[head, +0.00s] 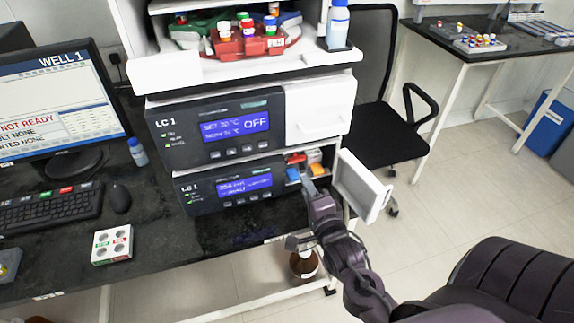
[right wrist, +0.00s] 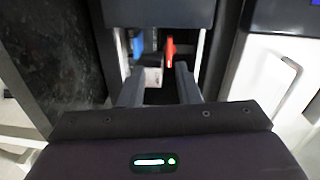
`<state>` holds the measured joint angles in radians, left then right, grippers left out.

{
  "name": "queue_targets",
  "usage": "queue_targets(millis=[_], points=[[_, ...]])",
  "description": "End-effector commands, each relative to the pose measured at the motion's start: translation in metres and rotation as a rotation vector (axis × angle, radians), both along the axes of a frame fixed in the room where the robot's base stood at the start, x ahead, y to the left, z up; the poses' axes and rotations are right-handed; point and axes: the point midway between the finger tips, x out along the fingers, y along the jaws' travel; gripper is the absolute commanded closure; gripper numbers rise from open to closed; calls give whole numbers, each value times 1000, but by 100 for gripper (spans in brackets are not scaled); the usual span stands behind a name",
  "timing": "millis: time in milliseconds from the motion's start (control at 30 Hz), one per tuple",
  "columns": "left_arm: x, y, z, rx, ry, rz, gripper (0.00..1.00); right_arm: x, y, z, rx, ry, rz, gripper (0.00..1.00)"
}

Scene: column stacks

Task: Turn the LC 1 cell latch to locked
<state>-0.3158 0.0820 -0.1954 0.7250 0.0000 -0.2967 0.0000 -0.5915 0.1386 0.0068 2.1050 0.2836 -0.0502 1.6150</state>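The lower LC 1 unit (head: 232,188) has its white compartment door (head: 360,186) swung open to the right. Inside the open bay, a red part (head: 296,159) that looks like the cell latch sits near the top. In the right wrist view this red lever (right wrist: 170,48) points roughly up and down, just ahead of the fingers and towards the right one. My right gripper (head: 307,180) is at the bay's mouth. In the wrist view its two fingers (right wrist: 160,84) are apart, with nothing clearly held between them. The latch's lock marking cannot be read. My left gripper is not in view.
The upper LC 1 module (head: 215,128) shows OFF, and its white door (head: 320,108) is shut. A red vial tray (head: 250,43) and a bottle (head: 338,24) stand on top. A brown bottle (head: 303,263) stands below the bench. A monitor (head: 55,105) is at left.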

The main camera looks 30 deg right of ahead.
Motion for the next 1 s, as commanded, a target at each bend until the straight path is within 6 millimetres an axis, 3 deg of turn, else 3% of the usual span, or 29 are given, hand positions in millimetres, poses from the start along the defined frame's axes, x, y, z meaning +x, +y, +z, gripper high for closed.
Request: queue_targets(millis=[100,200,700,1000], points=[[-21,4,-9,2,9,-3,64,-1,-6,5,51,-71,-14,70],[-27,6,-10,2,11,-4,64,2,-8,7,67,-94,-16,70],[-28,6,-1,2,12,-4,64,66,-23,8,68,-94,-15,70],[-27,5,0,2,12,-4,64,74,-25,7,68,-92,-15,70]])
